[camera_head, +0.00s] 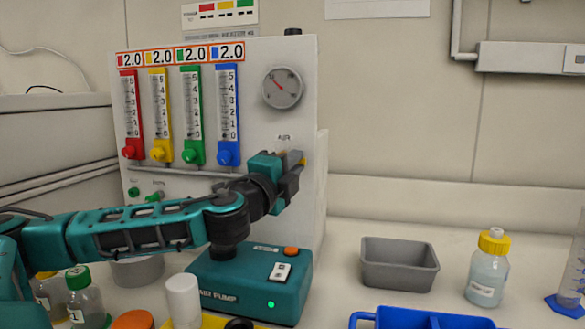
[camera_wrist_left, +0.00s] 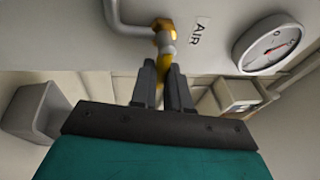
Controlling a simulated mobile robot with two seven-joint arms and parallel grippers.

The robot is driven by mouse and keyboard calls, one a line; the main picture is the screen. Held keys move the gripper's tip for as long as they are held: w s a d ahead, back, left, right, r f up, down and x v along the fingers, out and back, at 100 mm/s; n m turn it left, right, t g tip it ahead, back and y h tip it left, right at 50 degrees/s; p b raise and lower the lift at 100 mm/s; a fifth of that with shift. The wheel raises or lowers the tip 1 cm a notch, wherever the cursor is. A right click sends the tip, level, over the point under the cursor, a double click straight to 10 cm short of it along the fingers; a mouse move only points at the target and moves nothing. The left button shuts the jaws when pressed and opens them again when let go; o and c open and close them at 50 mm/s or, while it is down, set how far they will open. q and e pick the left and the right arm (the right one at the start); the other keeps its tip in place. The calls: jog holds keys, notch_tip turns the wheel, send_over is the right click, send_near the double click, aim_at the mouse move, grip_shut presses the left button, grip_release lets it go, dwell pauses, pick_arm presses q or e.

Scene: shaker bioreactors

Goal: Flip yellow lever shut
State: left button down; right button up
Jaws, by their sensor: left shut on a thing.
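The yellow lever (camera_wrist_left: 162,62) is on a pipe valve with a brass fitting (camera_wrist_left: 163,28) at the panel face, beside the AIR label (camera_wrist_left: 201,30). My left gripper (camera_wrist_left: 160,70) is shut on the lever, with yellow showing between its two dark fingers. In the head view my left gripper (camera_head: 290,176) is at the right part of the panel (camera_head: 240,130), below the round gauge (camera_head: 283,88). Only a small yellow bit of the lever (camera_head: 302,158) shows there; the gripper hides most of the valve. My right gripper is not in view.
The teal air pump (camera_head: 250,287) stands below my left arm, its green light on. Red, yellow, green and blue flow meters (camera_head: 228,115) are on the panel's left. A grey bin (camera_head: 399,276) and a yellow-capped bottle (camera_head: 488,272) stand on the right.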

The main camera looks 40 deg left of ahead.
pick_arm(q)
jog(key=c, duration=1.1)
grip_release()
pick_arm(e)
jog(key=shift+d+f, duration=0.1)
pick_arm(q)
jog(key=shift+s, duration=0.1)
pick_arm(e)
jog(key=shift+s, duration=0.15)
pick_arm(q)
jog(key=p+v, duration=0.9)
jog(key=v, duration=0.3)
jog(key=shift+s+d+p, duration=0.2)
jog(key=shift+s+p, duration=0.1)
jog(key=shift+p, duration=0.05)
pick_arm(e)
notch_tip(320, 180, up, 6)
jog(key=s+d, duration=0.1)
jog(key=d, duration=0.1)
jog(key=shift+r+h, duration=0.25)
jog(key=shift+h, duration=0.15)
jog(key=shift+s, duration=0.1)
pick_arm(q)
jog(key=shift+f, duration=0.1)
